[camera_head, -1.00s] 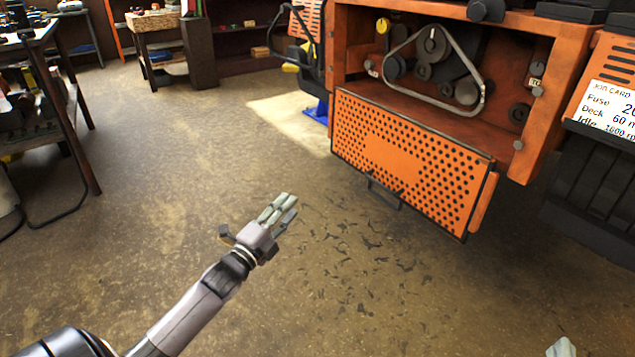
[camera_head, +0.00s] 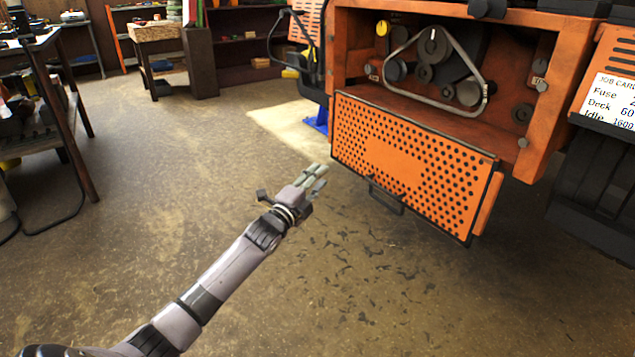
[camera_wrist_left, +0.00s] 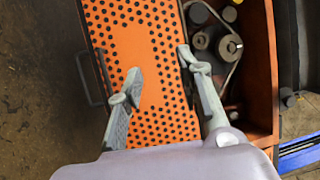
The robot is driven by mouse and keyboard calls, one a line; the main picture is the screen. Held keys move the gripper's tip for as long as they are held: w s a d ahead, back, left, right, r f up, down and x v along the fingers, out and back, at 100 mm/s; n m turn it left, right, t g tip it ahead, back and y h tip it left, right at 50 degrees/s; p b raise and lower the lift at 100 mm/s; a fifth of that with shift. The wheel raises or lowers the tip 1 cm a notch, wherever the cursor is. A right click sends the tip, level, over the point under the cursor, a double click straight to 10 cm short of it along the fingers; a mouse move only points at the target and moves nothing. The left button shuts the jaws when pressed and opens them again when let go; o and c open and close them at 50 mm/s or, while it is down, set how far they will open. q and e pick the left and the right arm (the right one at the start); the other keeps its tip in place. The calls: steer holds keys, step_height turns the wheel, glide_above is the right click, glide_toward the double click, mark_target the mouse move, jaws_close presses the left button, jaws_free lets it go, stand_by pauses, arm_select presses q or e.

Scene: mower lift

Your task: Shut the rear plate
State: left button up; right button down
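The rear plate (camera_head: 410,165) is an orange perforated panel, hanging down below the opening of the orange mower body (camera_head: 560,85). A dark handle (camera_head: 386,198) sits at its lower edge. The belt and pulleys (camera_head: 436,70) show in the uncovered opening above it. My left gripper (camera_head: 321,178) is to the left of the plate and appears apart from it. In the left wrist view my left gripper (camera_wrist_left: 160,65) is open and empty, with the plate (camera_wrist_left: 150,30) behind its fingers and the handle (camera_wrist_left: 88,78) to their left. My right gripper is not in view.
A work table (camera_head: 35,45) with tools stands at the left. A job card (camera_head: 610,100) is on the mower at the right. A blue stand (camera_head: 317,119) is under the mower's left side. The floor in front of the plate is clear.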

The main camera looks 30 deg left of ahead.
arm_select(q)
steer(key=shift+w, duration=0.1)
steer(key=shift+c, duration=0.3)
jaws_close()
steer(key=c, duration=0.6)
jaws_free()
steer(key=shift+c, duration=0.2)
steer(key=o, duration=0.7)
